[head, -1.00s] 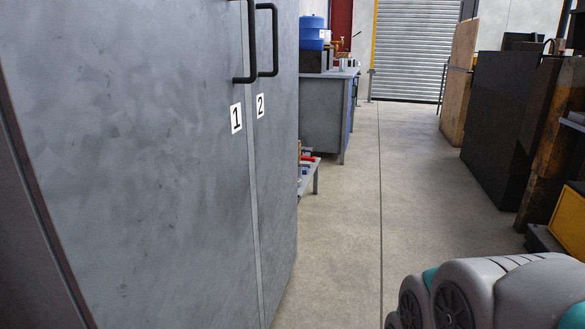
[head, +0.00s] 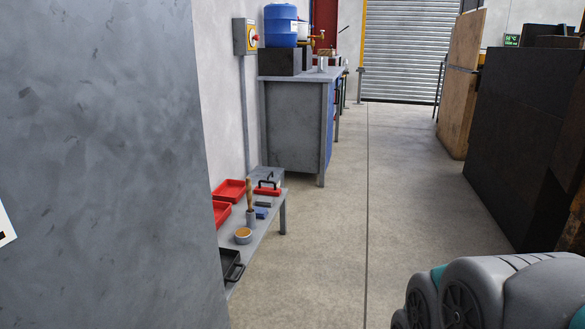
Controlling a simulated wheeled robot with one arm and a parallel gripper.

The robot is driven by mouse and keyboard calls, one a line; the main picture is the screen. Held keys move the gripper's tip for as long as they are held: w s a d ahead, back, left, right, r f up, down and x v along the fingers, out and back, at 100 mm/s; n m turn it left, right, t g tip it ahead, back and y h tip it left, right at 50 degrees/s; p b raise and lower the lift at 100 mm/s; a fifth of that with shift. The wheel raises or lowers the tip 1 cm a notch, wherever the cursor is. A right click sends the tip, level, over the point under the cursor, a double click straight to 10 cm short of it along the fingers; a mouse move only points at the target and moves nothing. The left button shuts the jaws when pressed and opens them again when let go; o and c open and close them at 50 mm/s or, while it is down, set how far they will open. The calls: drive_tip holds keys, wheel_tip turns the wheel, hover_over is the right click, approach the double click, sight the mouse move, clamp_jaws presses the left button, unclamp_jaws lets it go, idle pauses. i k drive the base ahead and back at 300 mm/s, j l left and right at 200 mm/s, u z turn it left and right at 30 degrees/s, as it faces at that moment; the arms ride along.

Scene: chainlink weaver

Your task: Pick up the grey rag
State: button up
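I do not see a grey rag that I can make out in the head view. A low grey bench (head: 262,236) beyond the cabinet holds several small items, and a small blue item (head: 262,212) on it is too small to name surely. Part of the bench is hidden behind the cabinet. My gripper is not in view; only a part of my arm shows at the lower right.
A large grey metal cabinet (head: 110,150) fills the left side. Red trays (head: 229,191) and a black tray (head: 231,266) are on the low bench. A grey workbench (head: 292,125) with a blue barrel (head: 281,25) stands beyond. Dark panels (head: 525,140) line the right. The concrete aisle (head: 400,190) is clear.

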sight(261, 201)
drive_tip(key=i+l, duration=0.15)
drive_tip(key=i, duration=0.45)
drive_tip(key=i+l+z, duration=0.1)
drive_tip(key=i, duration=0.5)
drive_tip(key=i+l, duration=0.15)
drive_tip(key=i, duration=0.5)
drive_tip(key=i+j, duration=0.85)
drive_tip(key=j, duration=0.3)
drive_tip(key=i+l+z, duration=0.05)
